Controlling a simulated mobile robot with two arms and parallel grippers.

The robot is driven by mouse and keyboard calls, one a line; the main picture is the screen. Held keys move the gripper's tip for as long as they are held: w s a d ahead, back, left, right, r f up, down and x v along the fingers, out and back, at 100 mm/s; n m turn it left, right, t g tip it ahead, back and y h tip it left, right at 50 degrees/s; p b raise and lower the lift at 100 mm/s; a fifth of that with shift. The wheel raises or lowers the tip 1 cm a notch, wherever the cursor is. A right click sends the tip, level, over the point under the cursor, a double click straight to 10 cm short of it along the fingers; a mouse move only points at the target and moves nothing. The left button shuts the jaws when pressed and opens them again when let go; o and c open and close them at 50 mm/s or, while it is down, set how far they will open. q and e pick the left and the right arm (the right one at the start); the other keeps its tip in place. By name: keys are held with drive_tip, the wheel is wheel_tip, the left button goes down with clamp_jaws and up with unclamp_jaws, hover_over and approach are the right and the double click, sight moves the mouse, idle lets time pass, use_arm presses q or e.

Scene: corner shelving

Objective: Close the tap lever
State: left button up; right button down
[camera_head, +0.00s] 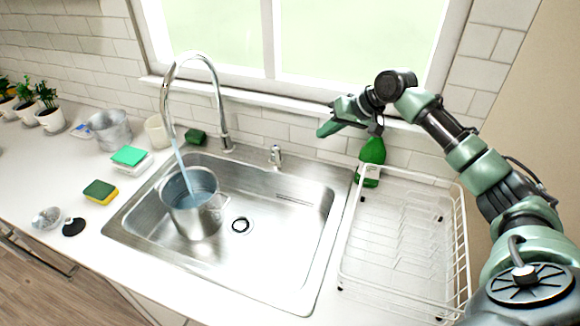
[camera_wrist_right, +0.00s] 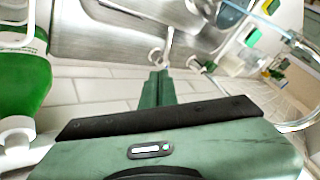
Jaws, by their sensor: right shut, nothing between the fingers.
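The chrome tap lever (camera_head: 275,155) stands on the sink's back rim, right of the tall curved faucet (camera_head: 222,110). Water runs from the faucet into a metal pot (camera_head: 193,215) in the sink. My right gripper (camera_head: 321,131) is shut and empty, in front of the window sill, to the right of the lever and apart from it. In the right wrist view, the shut fingertips (camera_wrist_right: 158,78) point toward the lever (camera_wrist_right: 160,52), which shows just beyond them. My left gripper is not in view.
A green spray bottle (camera_head: 372,155) stands below my right wrist, behind the white dish rack (camera_head: 343,250). The tiled wall and window sill are close behind the gripper.

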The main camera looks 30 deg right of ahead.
sight(277, 158)
wheel_tip(277, 158, down, 7)
drive_tip(key=b, duration=0.7)
drive_tip(key=w+a+f+p, duration=0.5)
drive_tip(key=w+a+f, duration=0.2)
drive_tip(key=shift+w, duration=0.2)
